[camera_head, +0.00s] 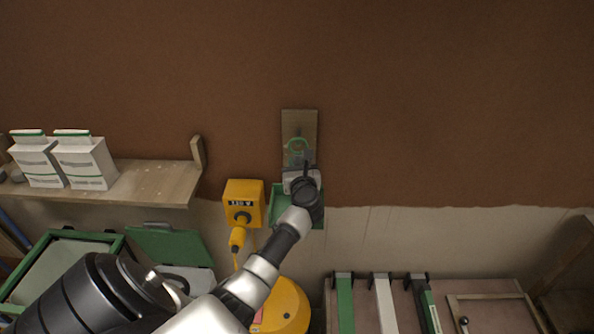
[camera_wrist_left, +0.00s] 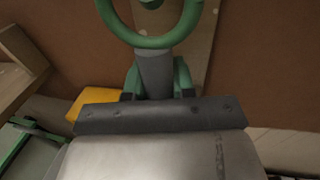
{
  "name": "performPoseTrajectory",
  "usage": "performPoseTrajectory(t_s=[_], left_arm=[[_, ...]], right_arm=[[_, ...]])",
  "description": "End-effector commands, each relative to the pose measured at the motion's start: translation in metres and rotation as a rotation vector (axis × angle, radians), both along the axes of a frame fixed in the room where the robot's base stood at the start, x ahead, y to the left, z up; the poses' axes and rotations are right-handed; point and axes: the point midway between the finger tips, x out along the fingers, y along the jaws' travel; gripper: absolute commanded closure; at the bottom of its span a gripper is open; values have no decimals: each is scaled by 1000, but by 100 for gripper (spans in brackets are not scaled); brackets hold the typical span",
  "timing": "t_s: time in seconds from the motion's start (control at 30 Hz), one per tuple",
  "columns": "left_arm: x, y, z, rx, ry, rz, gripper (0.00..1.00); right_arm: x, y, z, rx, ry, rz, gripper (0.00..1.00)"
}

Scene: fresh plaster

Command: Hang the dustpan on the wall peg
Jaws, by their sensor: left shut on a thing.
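The green dustpan hangs from my left gripper (camera_head: 302,178), with its ring (camera_head: 298,142) at the top and its pan (camera_head: 283,196) below, partly hidden by my wrist. My left gripper is shut on its grey handle, which also shows in the left wrist view (camera_wrist_left: 155,72). The ring (camera_wrist_left: 150,42) lies in front of a wooden board (camera_head: 308,122) on the wall.
A yellow wall box (camera_head: 243,203) with a plugged cable is just left of the dustpan. A wooden shelf (camera_head: 155,182) with white cartons (camera_head: 84,160) stands further left. Green cases (camera_head: 168,244) and hung tools (camera_head: 383,300) are below. The brown wall at right is clear.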

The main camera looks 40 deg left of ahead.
Motion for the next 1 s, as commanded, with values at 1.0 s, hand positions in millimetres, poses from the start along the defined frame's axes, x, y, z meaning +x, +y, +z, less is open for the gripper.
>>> performPoseTrajectory(t_s=[1.0], left_arm=[[29,24,-9,0,-1,0,100]], right_arm=[[1,-5,-30,-6,-1,0,57]])
